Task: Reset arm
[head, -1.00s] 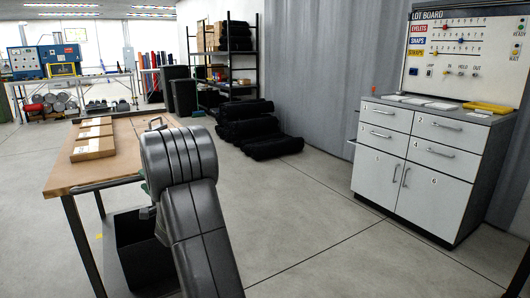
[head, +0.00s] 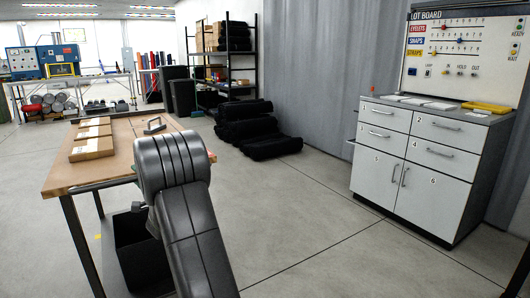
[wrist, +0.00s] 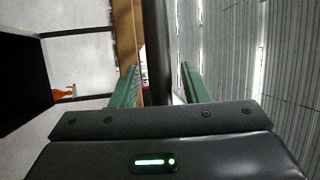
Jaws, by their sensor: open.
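My arm rises from the bottom of the head view, its dark grey links in front of the wooden table's right end. My gripper (wrist: 160,88) shows in the wrist view, with two green fingers set wide apart and nothing held between them. In the head view the gripper itself is hidden behind my arm. The wrist view is turned on its side: the table's wooden edge (wrist: 127,40) and a dark leg run behind the fingers.
The wooden table (head: 115,172) carries several cardboard boxes (head: 92,148) and a grey handle-like piece (head: 154,126). A black bin (head: 135,245) stands beneath. A white drawer cabinet (head: 415,160) stands right, below the lot board (head: 465,50). Black rolls (head: 255,130) lie by the wall. Floor between is clear.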

